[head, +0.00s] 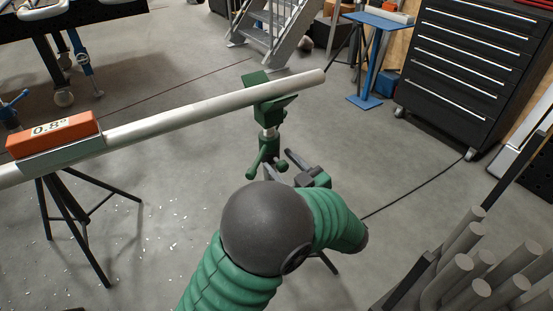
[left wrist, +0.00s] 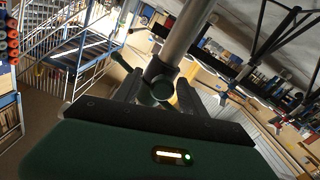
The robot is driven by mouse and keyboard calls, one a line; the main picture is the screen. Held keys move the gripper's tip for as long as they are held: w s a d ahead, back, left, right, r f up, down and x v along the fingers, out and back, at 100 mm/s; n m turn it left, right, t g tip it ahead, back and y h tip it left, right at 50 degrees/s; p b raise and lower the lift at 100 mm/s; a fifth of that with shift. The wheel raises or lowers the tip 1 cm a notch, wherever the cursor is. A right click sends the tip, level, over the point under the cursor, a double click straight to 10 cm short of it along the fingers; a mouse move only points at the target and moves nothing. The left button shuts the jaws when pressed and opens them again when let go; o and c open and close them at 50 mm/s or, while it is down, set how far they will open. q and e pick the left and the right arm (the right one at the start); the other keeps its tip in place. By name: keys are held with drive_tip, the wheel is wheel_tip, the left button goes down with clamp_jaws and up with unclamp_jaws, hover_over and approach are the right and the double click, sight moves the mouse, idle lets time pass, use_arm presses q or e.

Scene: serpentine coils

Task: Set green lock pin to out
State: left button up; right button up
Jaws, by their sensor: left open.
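A green stand head (head: 268,97) holds a long grey pipe (head: 200,112). Below it, a green collar with handles (head: 267,155) sits on the stand's post. In the left wrist view a round dark green knob (left wrist: 162,88), apparently the lock pin, sticks out of the collar toward my gripper. My left gripper (head: 284,168) is close to the collar, partly hidden behind my arm. In the left wrist view the left gripper (left wrist: 157,95) is open, with its fingers on either side of the knob; I cannot tell whether they touch it. My right gripper is not in view.
An orange level (head: 52,134) reading 0.8° rests on the pipe. A black tripod (head: 67,210) stands under the pipe's left part. A rack of grey pipes (head: 470,270) is at the lower right, and a black tool cabinet (head: 465,70) is behind. Floor between is mostly clear.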

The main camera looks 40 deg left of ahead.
use_arm(q)
drive_tip(key=shift+d+r, duration=0.1)
drive_tip(key=shift+d, duration=0.15)
drive_tip(key=shift+s, duration=0.1)
drive_tip(key=shift+c, duration=0.7)
drive_tip(key=shift+a, duration=0.5)
drive_tip(key=c, duration=0.5)
clamp_jaws()
drive_tip(key=shift+d, duration=0.15)
